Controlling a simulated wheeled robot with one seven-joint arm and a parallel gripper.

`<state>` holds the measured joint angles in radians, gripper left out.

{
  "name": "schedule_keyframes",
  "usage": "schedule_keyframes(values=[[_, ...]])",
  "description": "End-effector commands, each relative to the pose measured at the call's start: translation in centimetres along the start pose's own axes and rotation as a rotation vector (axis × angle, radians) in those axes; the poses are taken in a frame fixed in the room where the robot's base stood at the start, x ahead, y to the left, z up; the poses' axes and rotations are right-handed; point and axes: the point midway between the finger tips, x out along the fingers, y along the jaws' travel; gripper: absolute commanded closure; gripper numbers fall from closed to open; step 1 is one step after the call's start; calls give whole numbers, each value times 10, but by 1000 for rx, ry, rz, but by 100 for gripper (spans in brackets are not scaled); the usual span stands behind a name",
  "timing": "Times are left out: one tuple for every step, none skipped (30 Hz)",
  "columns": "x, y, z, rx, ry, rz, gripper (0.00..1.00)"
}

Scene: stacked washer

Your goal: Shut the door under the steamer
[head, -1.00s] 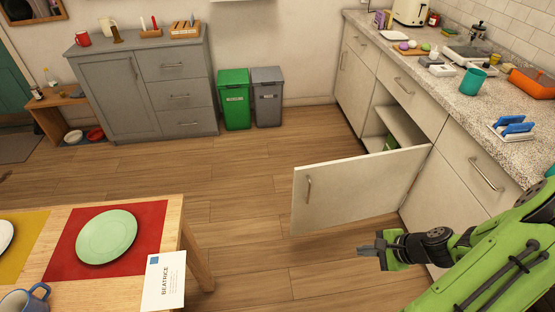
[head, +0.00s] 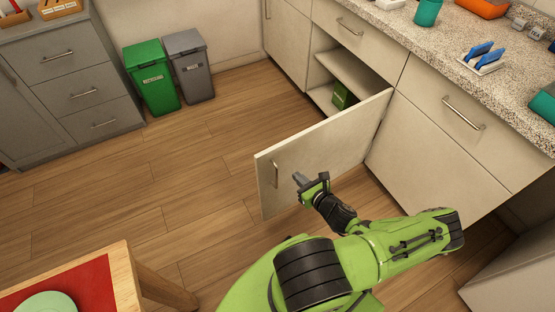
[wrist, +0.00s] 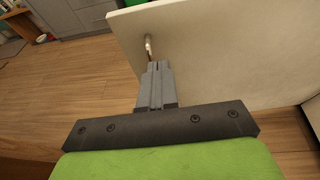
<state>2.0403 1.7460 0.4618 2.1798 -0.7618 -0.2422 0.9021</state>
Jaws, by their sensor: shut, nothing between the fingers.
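The cream cabinet door (head: 320,148) stands wide open, hinged on its right side at the lower cabinet. Its bar handle (head: 275,174) is near the free left edge and also shows in the wrist view (wrist: 149,46). My gripper (head: 299,178) is shut and empty, in front of the door's outer face, just right of the handle in the head view. In the wrist view the closed fingertips (wrist: 154,66) point at the door near the handle's lower end. I cannot tell whether they touch it. No steamer can be made out.
The open cabinet shows a shelf (head: 350,75) and a green box (head: 343,96). A granite counter (head: 440,50) runs above. Green (head: 152,80) and grey (head: 190,72) bins stand at the back left. A wooden table (head: 120,275) is at lower left. The floor between is clear.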

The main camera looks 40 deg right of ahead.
Motion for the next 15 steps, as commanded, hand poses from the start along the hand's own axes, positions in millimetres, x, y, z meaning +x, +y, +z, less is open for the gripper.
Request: schedule_keyframes(values=[[13, 1, -3, -2, -2, 3, 100], [20, 1, -3, -2, -2, 4, 100], [29, 1, -3, -3, -1, 3, 100], [36, 1, -3, -3, -2, 4, 100], [42, 1, -3, -4, -1, 4, 100], [51, 1, -3, -3, -1, 3, 100], [58, 1, -3, -3, -2, 4, 100], [64, 2, -4, -4, -1, 5, 100], [73, 1, -3, -3, -2, 3, 100], [78, 1, -1, -5, -1, 3, 100], [84, 1, 1, -4, -1, 4, 100], [90, 1, 4, -5, -2, 3, 100], [94, 1, 5, -4, 0, 3, 100], [97, 1, 6, -4, 0, 3, 100], [101, 1, 8, -4, 0, 3, 100]])
